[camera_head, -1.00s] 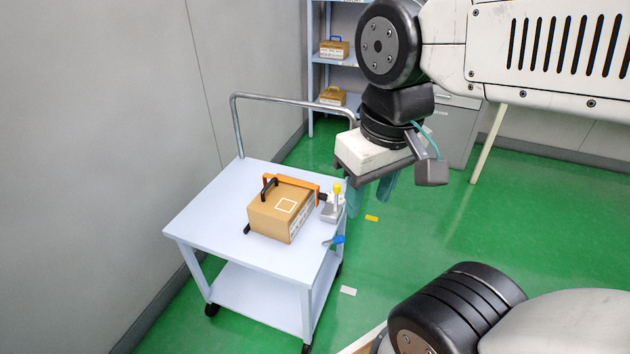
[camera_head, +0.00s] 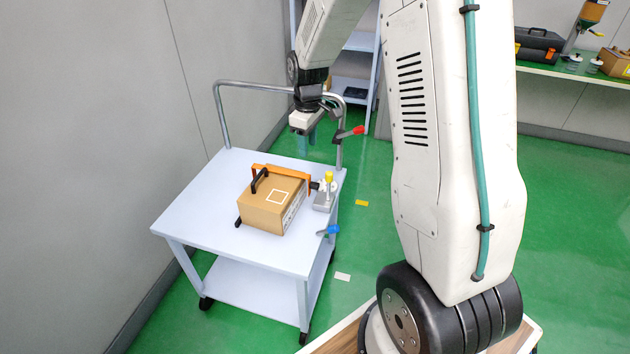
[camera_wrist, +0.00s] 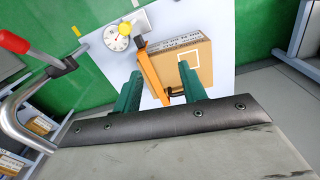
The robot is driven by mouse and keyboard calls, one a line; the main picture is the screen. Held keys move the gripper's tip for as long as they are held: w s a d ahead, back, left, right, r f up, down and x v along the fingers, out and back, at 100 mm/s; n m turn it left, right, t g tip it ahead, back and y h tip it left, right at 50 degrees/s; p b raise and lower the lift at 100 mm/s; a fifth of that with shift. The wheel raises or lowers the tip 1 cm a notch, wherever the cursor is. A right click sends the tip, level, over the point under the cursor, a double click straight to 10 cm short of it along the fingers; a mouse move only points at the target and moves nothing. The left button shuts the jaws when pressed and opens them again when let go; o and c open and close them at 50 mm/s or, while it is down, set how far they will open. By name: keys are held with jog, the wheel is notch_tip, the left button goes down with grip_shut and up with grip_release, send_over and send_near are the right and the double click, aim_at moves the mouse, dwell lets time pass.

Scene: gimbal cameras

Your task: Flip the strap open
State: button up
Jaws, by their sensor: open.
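A brown box (camera_head: 275,212) with a white square outline stands on the light blue cart top (camera_head: 190,215). An orange strap (camera_head: 288,174) runs along the box's far top edge, from by the black handle (camera_head: 259,181) toward a grey device with a yellow knob (camera_head: 328,180). My gripper (camera_head: 307,144) is open and empty, pointing down above the cart's far side, apart from the box. In the wrist view, its teal fingers (camera_wrist: 160,88) frame the orange strap (camera_wrist: 151,72), with the box (camera_wrist: 199,55) beyond and the handle partly behind a finger.
The cart's metal rail (camera_head: 219,115) rises along the far side, close to my gripper. A red-tipped lever (camera_head: 357,130) is beside the gripper; it is large at the left of the wrist view (camera_wrist: 14,42). A blue item (camera_head: 330,231) sits at the cart's right edge. The cart's left part is clear.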

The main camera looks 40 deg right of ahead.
jog(key=n, duration=0.2)
send_over(315, 184)
notch_tip(315, 184, down, 12)
jog(key=shift+r, duration=0.2)
notch_tip(315, 184, down, 8)
jog(key=shift+r, duration=0.15)
grip_shut()
